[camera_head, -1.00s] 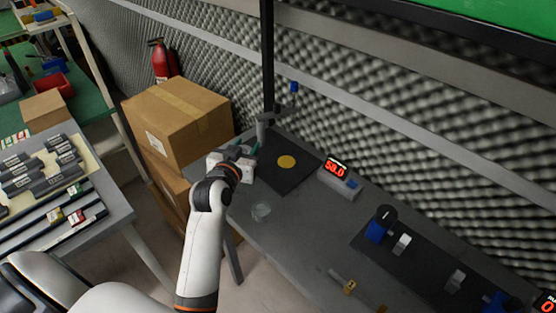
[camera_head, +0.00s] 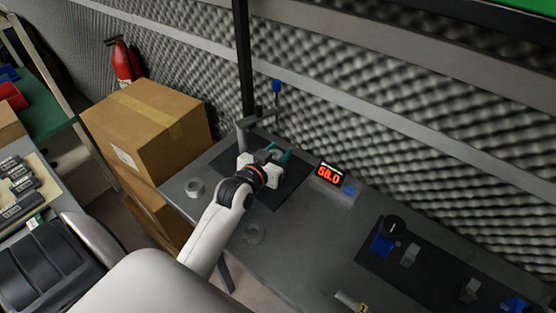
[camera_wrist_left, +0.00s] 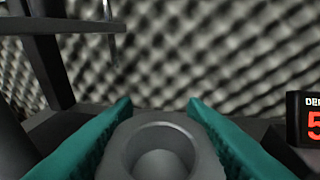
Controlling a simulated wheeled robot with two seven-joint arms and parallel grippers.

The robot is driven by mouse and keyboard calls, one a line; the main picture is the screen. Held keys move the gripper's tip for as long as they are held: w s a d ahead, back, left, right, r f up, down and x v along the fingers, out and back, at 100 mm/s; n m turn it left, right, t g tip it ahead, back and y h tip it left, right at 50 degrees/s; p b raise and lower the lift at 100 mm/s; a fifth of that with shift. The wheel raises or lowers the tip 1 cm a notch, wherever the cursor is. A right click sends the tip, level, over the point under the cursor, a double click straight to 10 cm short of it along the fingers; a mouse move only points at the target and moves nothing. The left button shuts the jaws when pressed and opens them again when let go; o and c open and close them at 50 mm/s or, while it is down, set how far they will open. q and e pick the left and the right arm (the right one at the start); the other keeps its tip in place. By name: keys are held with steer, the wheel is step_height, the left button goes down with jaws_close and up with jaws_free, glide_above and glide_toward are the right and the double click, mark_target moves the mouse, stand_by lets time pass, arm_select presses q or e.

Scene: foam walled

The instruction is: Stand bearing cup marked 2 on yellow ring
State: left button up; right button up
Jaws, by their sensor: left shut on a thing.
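My left gripper (camera_head: 277,158) is shut on a grey round cup (camera_wrist_left: 162,150). In the left wrist view the cup sits between the teal fingers, its open hollow facing the camera; no number mark can be read on it. In the head view the gripper is over the dark mat (camera_head: 287,190), and it hides the yellow ring. I cannot tell whether the cup touches the mat. My right gripper is not in view.
A display reading 58.0 (camera_head: 331,174) stands right of the mat. A dark post (camera_head: 244,65) with a side bracket rises behind the gripper. Foam lines the wall. Cardboard boxes (camera_head: 150,130) stand left of the table (camera_head: 300,240). A dark board (camera_head: 425,265) holds blue and grey parts.

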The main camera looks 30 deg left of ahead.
arm_select(q)
step_height(320, 180, down, 2)
steer(key=shift+f, duration=0.55)
steer(key=o, duration=1.1)
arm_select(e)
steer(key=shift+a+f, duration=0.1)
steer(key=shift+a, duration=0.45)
arm_select(q)
steer(key=shift+r, duration=0.1)
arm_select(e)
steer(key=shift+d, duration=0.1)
arm_select(q)
steer(key=shift+s+r, duration=0.1)
steer(key=shift+r, duration=0.05)
steer(key=v, duration=1)
steer(key=shift+s+b, duration=0.25)
steer(key=shift+b, duration=0.15)
steer(key=shift+s+d+r, duration=0.1)
steer(key=shift+s+r, duration=0.1)
steer(key=shift+s, duration=0.45)
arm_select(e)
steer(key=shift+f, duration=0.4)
